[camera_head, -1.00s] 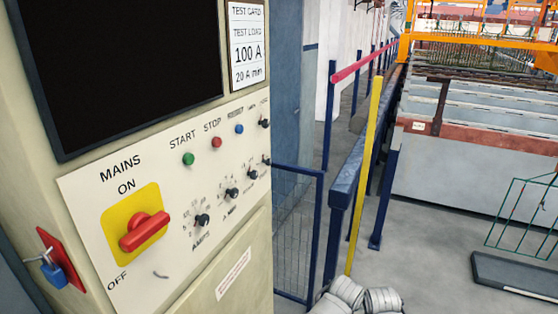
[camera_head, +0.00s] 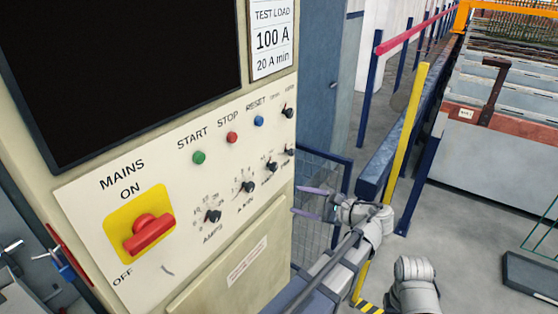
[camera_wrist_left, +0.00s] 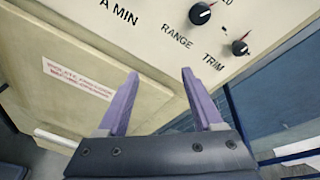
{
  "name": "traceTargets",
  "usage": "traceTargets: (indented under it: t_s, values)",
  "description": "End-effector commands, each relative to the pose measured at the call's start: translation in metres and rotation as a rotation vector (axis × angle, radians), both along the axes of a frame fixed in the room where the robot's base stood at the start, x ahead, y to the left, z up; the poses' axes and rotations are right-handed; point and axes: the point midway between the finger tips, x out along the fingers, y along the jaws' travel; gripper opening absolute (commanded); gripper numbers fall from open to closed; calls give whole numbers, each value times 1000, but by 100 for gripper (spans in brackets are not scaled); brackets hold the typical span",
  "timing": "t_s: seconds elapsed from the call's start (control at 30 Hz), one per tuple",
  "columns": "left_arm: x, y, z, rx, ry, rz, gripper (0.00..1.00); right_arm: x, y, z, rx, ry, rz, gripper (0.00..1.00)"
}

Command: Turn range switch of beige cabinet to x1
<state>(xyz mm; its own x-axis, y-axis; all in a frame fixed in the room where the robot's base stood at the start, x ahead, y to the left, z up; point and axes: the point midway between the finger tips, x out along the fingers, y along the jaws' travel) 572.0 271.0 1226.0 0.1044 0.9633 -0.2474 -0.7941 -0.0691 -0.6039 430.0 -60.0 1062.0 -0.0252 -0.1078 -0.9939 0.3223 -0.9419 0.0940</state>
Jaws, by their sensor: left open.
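The beige cabinet (camera_head: 225,270) fills the left of the head view. Its white panel carries a lower row of black knobs. The range switch (camera_head: 271,166) is the third in that row; it shows large in the wrist view (camera_wrist_left: 201,13), above the word RANGE. Its white pointer mark is toward the upper right there; its scale is cut off. The trim knob (camera_wrist_left: 239,47) is beside it. My left gripper (camera_head: 295,200) is open and empty, its purple fingers below and right of the switch, apart from it. It shows in the wrist view too (camera_wrist_left: 158,72). My right gripper is not in view.
The red mains handle (camera_head: 148,232) is on the panel's left. Green start (camera_head: 199,158), red stop (camera_head: 232,138) and blue reset (camera_head: 258,121) buttons sit above the knobs. A blue mesh gate (camera_head: 315,165) and yellow post (camera_head: 407,145) stand right of the cabinet.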

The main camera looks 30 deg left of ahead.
Motion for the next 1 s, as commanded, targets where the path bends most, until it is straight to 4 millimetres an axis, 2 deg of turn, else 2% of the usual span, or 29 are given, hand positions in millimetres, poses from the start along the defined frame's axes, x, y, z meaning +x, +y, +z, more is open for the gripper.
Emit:
traceTargets:
  t_s: [0.03, 0.1, 0.27, 0.5, 0.8, 1.0]
  values:
    - [8, 5, 21, 68, 30, 1, 68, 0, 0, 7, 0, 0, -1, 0]
    - [12, 10, 40, 151, 70, 3, 68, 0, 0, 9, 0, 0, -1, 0]
    - [16, 15, 63, 249, 119, 10, 68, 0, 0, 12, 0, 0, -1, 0]
    - [16, 21, 66, 265, 127, 13, 68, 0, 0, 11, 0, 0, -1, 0]
    - [19, 65, 66, 263, 127, 14, 68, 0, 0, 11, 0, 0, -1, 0]
    - [22, 86, 66, 262, 125, 12, 68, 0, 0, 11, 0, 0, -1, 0]
